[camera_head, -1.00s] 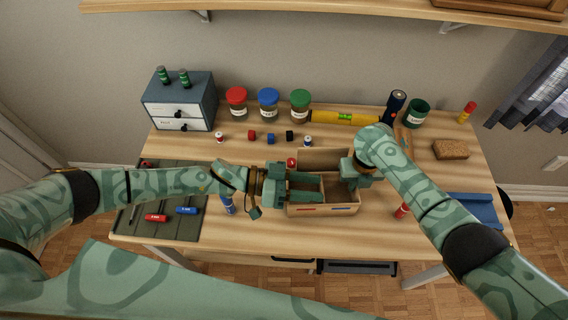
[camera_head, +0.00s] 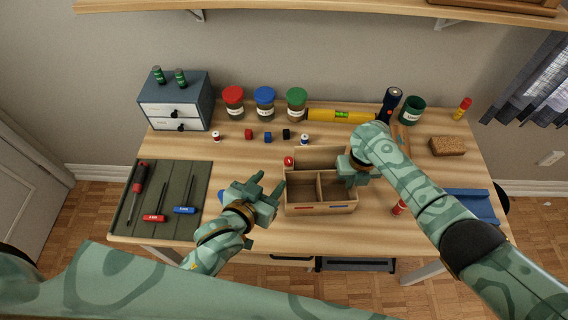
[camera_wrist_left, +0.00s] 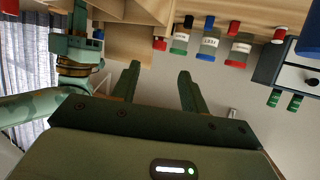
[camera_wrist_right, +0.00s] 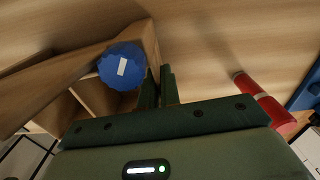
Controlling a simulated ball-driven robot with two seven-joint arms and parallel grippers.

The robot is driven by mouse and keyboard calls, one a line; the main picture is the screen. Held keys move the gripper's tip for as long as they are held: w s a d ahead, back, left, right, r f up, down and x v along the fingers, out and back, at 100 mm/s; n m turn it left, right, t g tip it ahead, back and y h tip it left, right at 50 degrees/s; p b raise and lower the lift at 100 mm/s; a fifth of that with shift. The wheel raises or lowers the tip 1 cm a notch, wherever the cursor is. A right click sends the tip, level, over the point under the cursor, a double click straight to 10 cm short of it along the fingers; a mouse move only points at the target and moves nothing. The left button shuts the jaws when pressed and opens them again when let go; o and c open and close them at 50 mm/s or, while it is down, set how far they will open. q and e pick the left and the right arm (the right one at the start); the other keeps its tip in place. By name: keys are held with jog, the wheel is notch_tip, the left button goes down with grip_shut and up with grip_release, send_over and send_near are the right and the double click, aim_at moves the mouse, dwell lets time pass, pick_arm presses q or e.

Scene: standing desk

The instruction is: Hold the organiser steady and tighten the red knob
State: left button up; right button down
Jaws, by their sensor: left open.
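The wooden organiser (camera_head: 322,209) stands on the desk with open compartments and a taller back part. The red knob (camera_head: 288,161) is at the organiser's left side near the back; it also shows in the left wrist view (camera_wrist_left: 160,44). A blue knob (camera_wrist_right: 121,66) is on its right side in the right wrist view. My left gripper (camera_head: 270,181) is open and empty, left of the organiser and in front of the red knob, apart from both. My right gripper (camera_wrist_right: 160,75) appears closed on the organiser's right wall; its fingertips are partly hidden.
A green mat (camera_head: 201,170) with screwdrivers lies at the left. Several jars, small blocks and a yellow level (camera_head: 326,115) stand along the back. A red tube (camera_head: 399,207) and a blue tray (camera_head: 470,205) are right of the organiser.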

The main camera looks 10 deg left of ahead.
aim_at(287, 161)
pick_arm(q)
jog(key=x, duration=0.9)
grip_shut()
jog(key=shift+r+h, duration=0.1)
jog(key=shift+h, duration=0.2)
